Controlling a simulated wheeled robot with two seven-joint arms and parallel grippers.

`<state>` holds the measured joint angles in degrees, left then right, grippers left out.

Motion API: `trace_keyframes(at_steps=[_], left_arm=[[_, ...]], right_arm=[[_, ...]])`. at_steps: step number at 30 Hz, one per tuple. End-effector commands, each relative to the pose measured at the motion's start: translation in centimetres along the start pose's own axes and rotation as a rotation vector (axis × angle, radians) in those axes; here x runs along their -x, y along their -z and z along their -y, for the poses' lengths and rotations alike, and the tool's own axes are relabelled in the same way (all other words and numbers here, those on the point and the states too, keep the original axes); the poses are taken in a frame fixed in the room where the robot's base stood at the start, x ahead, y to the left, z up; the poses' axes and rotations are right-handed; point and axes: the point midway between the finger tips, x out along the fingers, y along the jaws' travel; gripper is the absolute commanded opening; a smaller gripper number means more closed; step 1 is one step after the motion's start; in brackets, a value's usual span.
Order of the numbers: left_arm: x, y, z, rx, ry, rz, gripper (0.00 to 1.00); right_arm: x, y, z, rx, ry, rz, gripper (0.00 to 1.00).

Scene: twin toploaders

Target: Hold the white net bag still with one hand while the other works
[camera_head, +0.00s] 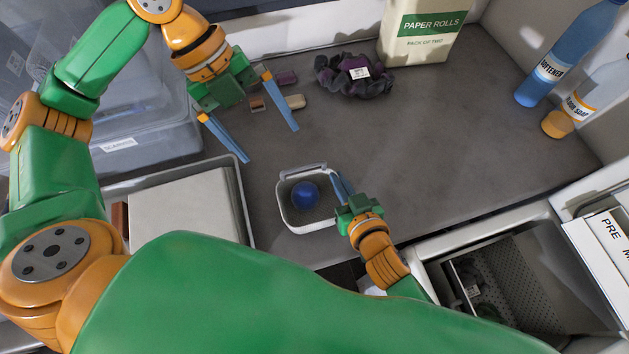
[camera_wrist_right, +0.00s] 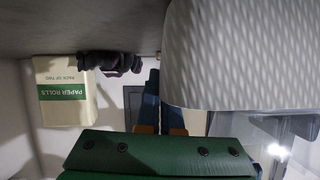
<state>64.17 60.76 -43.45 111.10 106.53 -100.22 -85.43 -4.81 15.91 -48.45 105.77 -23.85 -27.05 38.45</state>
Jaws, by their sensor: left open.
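The white net bag (camera_head: 290,218) stands open-topped on the grey counter, with a blue ball (camera_head: 305,195) inside. Its pale patterned wall fills the upper right of the right wrist view (camera_wrist_right: 240,55). My right gripper (camera_head: 342,176) is at the bag's right rim, its fingers close together on the wall; the bag hides part of one finger in the right wrist view (camera_wrist_right: 161,100). My left gripper (camera_head: 272,145) is open and empty above the counter, up and left of the bag. Small purple (camera_head: 287,78), brown (camera_head: 257,104) and beige (camera_head: 295,101) pieces lie near its fingers.
A dark scrunchie-like bundle (camera_head: 355,75) and a paper rolls pack (camera_head: 425,30) stand at the back. Blue (camera_head: 560,60) and orange (camera_head: 560,122) bottles are at the right. The counter's middle right is clear.

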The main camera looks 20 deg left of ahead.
Motion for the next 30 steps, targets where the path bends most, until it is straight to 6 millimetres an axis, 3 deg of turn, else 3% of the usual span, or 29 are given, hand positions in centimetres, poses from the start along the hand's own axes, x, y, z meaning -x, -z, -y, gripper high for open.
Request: trace_keyframes(at_steps=[12, 16, 26, 30], left_arm=[[0.0, 0.0, 0.0, 0.0, 0.0, 0.0, 1.0], [0.0, 0.0, 0.0, 0.0, 0.0, 0.0, 1.0], [0.0, 0.0, 0.0, 0.0, 0.0, 0.0, 1.0], [0.0, 0.0, 0.0, 0.0, 0.0, 0.0, 1.0]], right_arm=[[0.0, 0.0, 0.0, 0.0, 0.0, 0.001, 0.0], [0.0, 0.0, 0.0, 0.0, 0.0, 0.001, 0.38], [0.3, -0.1, 0.0, 0.0, 0.0, 0.001, 0.38], [3.3, -0.1, 0.0, -0.001, 0.001, 0.003, 0.38]])
